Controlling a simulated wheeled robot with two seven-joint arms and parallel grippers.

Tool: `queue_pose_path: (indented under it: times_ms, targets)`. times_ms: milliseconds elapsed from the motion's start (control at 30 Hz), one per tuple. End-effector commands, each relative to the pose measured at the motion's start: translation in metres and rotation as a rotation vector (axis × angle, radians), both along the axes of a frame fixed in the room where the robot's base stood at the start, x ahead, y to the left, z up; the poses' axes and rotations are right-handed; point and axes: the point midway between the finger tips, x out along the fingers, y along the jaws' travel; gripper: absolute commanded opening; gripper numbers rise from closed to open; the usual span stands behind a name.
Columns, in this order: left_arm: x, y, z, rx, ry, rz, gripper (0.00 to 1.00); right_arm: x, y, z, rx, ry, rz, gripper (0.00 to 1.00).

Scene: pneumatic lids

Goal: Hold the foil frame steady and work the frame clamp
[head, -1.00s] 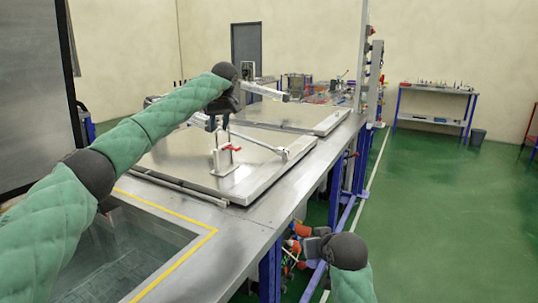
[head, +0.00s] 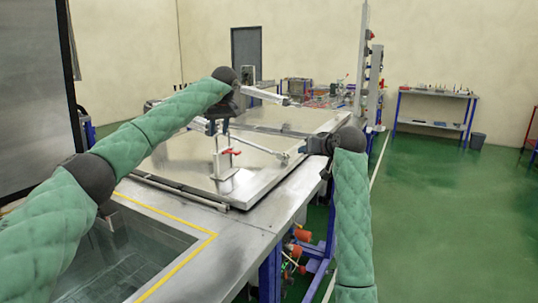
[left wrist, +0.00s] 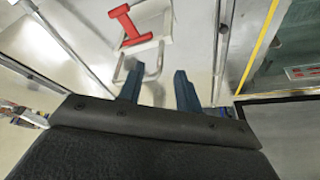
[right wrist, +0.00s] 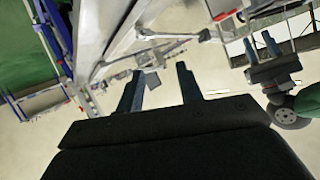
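The foil frame is a flat, light metal-edged panel (head: 185,158) on the steel bench. The frame clamp is a pale metal bracket with a red handle (head: 231,151) at the panel's near side; the red handle also shows in the left wrist view (left wrist: 128,25). My left gripper (head: 217,126) is just above the clamp, pointing down. Its fingers in the left wrist view (left wrist: 160,88) are apart with nothing between them. My right gripper (head: 312,147) is beside the panel's right edge. Its fingers in the right wrist view (right wrist: 158,88) are apart and empty; contact with the panel cannot be told.
A sunken basin edged by a yellow line (head: 205,243) lies at the bench's near left. Hoses and orange fittings (head: 298,240) hang under the bench edge. A side table (head: 435,110) stands far right. The green floor (head: 460,210) on the right is clear.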

Motion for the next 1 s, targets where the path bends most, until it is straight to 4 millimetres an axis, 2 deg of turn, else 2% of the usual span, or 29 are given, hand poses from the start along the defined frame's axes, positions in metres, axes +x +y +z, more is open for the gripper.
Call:
queue_pose_path:
  times_ms: [33,100,400,500,633,767,867,1000]
  targets:
    - [0.000,0.000,0.000,0.000,0.000,0.000,0.34,0.010,0.001,0.013,0.017,0.003,0.012,0.36]
    - [0.000,0.000,0.000,0.000,0.000,0.000,0.34,0.024,0.002,0.026,0.043,0.011,0.029,0.36]
    - [0.000,0.000,0.000,0.000,0.000,0.000,0.34,0.079,0.014,0.080,0.181,0.074,0.134,0.36]
    - [0.000,0.000,0.000,0.000,0.000,0.000,0.34,0.098,0.023,0.092,0.241,0.113,0.184,0.36]
    - [0.000,0.000,0.000,0.000,0.000,0.000,0.34,0.121,0.037,0.097,0.336,0.184,0.260,0.36]
    - [0.000,0.000,0.000,0.000,0.000,0.000,0.34,0.141,0.054,0.081,0.438,0.278,0.335,0.36]
    - [0.000,0.000,0.000,0.000,0.000,0.000,0.34,0.152,0.069,0.052,0.523,0.365,0.391,0.36]
    - [0.000,0.000,0.000,0.000,0.000,0.000,0.34,0.162,0.090,-0.002,0.654,0.500,0.465,0.36]
